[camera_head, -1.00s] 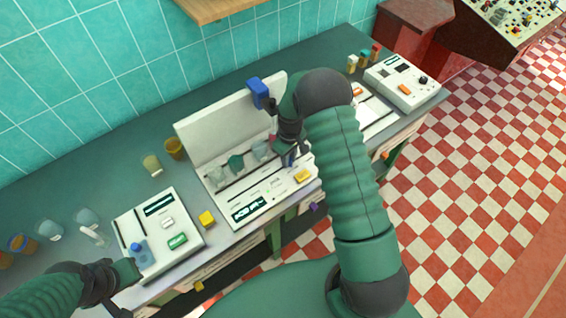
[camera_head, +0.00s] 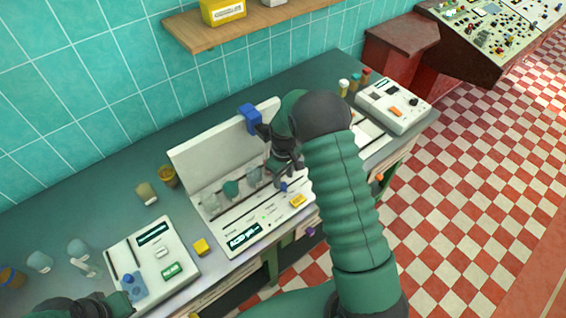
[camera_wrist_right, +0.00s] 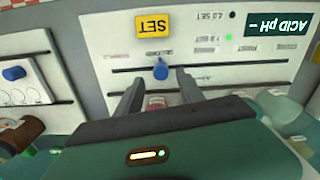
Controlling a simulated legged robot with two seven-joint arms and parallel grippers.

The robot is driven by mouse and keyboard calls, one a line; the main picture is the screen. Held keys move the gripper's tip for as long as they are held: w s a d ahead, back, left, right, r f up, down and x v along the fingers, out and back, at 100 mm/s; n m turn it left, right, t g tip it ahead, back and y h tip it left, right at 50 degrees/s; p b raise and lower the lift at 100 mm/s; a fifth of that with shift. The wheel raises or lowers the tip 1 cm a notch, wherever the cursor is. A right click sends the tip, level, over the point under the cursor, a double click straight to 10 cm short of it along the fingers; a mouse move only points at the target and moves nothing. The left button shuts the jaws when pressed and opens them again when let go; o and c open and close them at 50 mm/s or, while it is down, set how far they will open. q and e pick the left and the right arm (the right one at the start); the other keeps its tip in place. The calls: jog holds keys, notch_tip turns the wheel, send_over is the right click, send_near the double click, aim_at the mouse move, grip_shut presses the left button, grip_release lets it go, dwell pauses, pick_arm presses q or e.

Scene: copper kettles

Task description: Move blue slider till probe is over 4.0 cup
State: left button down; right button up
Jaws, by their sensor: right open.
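The white pH station (camera_head: 222,233) stands mid-counter, its display reading "ACID pH". The blue slider knob (camera_wrist_right: 161,69) sits in a dark slot on its front panel; it also shows in the head view (camera_head: 284,187). My right gripper (camera_wrist_right: 159,76) is open, its fingers on either side of the knob near their tips; I cannot tell if they touch it. A blue block (camera_head: 250,118), apparently the probe carriage, sits at the back panel's top edge beside my right arm. Several clear cups (camera_head: 231,188) line the station; my arm hides some. My left gripper (camera_head: 110,304) is partly cut off at lower left.
A yellow SET button (camera_wrist_right: 153,24) is close to the knob. A second white device (camera_head: 155,258) with a blue knob (camera_head: 128,284) is at left. Another device (camera_head: 393,105) stands at right. A wooden shelf (camera_head: 240,27) overhangs the back wall.

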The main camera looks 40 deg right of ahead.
notch_tip(320, 180, up, 13)
jog(key=b, duration=0.1)
jog(key=shift+r, duration=0.15)
jog(key=s+a+f+m+t+b, duration=0.1)
jog(key=s+a+f+m+t, duration=0.1)
jog(key=s+a, duration=1.2)
jog(key=shift+s+a+f+t, duration=0.35)
jog(key=shift+s+f, duration=0.2)
jog(key=shift+s, duration=0.3)
jog(key=shift+s+a, duration=0.1)
jog(key=shift+a, duration=0.2)
jog(key=shift+d, duration=0.2)
